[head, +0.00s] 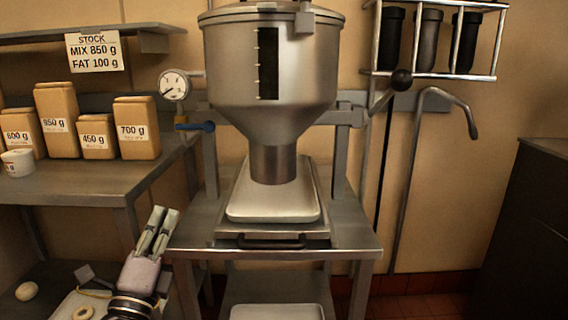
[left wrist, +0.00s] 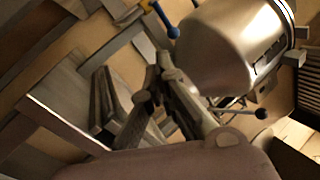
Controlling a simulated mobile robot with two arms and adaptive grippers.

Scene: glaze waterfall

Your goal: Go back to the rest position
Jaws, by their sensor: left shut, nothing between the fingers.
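My left gripper (head: 157,231) is low in the head view, left of the steel stand, its fingers pointing up and together. It is shut with nothing between the fingers. In the left wrist view my left gripper (left wrist: 160,85) shows dark fingers close together, with the steel hopper behind them. My right gripper does not show in either view.
A steel hopper (head: 320,60) hangs over a white tray (head: 240,208) on a steel stand (head: 350,245). Several labelled tan containers (head: 137,130) stand on the left table (head: 70,186). A dark cabinet (head: 525,220) stands far right.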

